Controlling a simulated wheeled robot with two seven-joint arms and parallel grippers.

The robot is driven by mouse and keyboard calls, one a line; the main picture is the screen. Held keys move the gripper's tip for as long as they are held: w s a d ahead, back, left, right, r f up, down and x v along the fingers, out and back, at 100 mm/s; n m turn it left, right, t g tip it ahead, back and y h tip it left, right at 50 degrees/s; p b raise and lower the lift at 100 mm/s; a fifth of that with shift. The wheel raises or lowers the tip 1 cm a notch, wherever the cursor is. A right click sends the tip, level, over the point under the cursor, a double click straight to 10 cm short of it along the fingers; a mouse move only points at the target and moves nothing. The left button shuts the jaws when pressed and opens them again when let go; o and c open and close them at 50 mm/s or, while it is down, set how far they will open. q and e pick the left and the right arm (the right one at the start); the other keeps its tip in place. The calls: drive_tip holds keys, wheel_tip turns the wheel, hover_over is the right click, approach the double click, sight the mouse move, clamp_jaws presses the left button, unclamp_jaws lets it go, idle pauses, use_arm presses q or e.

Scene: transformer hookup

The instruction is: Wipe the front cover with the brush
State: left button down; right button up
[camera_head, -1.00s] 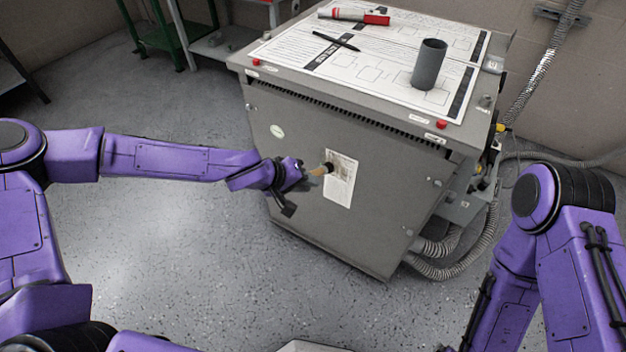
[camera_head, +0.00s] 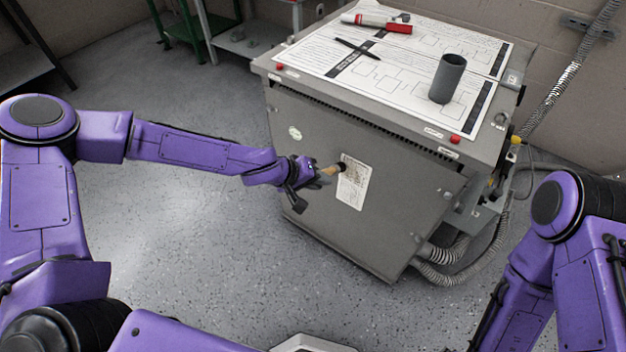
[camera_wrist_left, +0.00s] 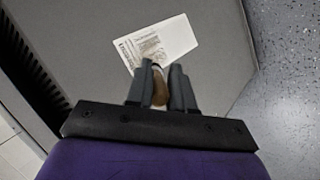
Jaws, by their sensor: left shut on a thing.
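The front cover (camera_head: 385,215) is the grey front panel of the transformer cabinet, with a white label (camera_head: 353,182) that looks smudged with brown. My left gripper (camera_head: 312,176) is in front of the cover, shut on the wooden handle of the brush (camera_head: 331,170). The brush's dark head points at the label's upper left edge; I cannot tell if it touches. In the left wrist view the brush handle (camera_wrist_left: 160,88) shows between the two fingers, and the label (camera_wrist_left: 160,42) lies beyond, its smudged part nearest the brush. My right gripper is out of view; only its arm shows.
Corrugated hoses (camera_head: 450,262) run at the cabinet's right side. The floor in front is clear.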

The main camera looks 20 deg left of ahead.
use_arm(q)
drive_tip(key=s+d+r, duration=0.2)
drive_tip(key=d, duration=0.3)
drive_tip(key=w+a+p, duration=0.3)
drive_tip(key=a+p, duration=0.2)
drive_tip(key=a, duration=0.2)
drive_tip(key=shift+f, duration=0.2)
idle(0.9)
drive_tip(key=shift+s+a, duration=0.1)
drive_tip(key=shift+s, duration=0.05)
